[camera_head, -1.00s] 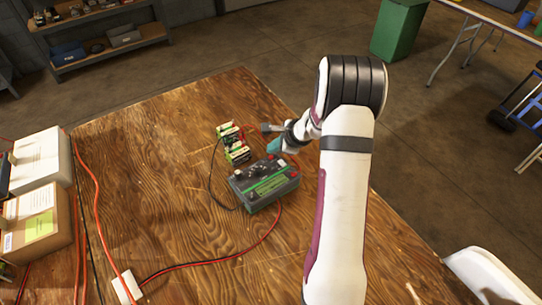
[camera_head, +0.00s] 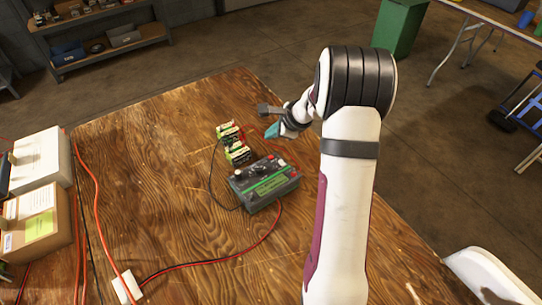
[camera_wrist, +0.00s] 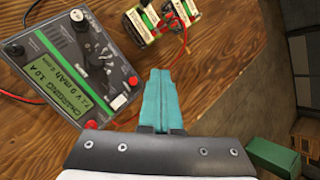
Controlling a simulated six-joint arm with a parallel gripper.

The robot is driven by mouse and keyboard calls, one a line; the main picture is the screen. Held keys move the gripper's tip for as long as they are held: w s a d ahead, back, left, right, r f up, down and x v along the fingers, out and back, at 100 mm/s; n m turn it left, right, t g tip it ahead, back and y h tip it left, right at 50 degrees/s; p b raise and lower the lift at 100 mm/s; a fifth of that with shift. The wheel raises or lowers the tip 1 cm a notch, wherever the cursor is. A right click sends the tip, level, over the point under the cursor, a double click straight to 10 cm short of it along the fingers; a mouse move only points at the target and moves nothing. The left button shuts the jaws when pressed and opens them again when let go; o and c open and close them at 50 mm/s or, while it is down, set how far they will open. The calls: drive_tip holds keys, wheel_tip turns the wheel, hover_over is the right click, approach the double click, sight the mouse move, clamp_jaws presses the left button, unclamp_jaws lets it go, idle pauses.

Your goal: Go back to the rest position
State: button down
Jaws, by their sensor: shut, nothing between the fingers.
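My gripper (camera_head: 271,131) is shut and empty, with teal fingertips, above the table just right of the batteries in the head view. In the wrist view its teal fingers (camera_wrist: 162,98) are together with nothing between them. A grey charger (camera_head: 264,184) with a green-lit screen sits on the wooden table; in the wrist view (camera_wrist: 75,65) its screen reads "CHARGING 1.0 A". Green-and-white battery packs (camera_head: 233,143) stand just behind the charger, and they also show at the top of the wrist view (camera_wrist: 160,18).
Red and black cables run across the wooden table (camera_head: 150,190) around the charger. Cardboard boxes (camera_head: 38,215) stand at the left. A white power block (camera_head: 127,288) lies at the front left. A green bin (camera_head: 398,28) stands on the floor behind. The table's middle left is clear.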

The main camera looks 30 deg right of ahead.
idle(0.4)
drive_tip(key=s+a+r+n+g+y, duration=0.1)
drive_tip(key=s+a+r+n, duration=0.35)
drive_tip(key=a, duration=0.45)
drive_tip(key=s+a+r+n+g+y, duration=0.1)
drive_tip(key=s+a+r+n+y, duration=0.15)
drive_tip(key=a+r+n, duration=0.4)
drive_tip(key=s+a+n+g+h, duration=0.1)
drive_tip(key=s+a+n, duration=0.3)
drive_tip(key=s, duration=0.8)
drive_tip(key=s+a+n+g+h, duration=0.2)
drive_tip(key=s+a+n+g, duration=0.2)
drive_tip(key=s, duration=0.9)
drive_tip(key=shift+s+a, duration=0.2)
drive_tip(key=shift+a, duration=0.55)
drive_tip(key=shift+f, duration=0.1)
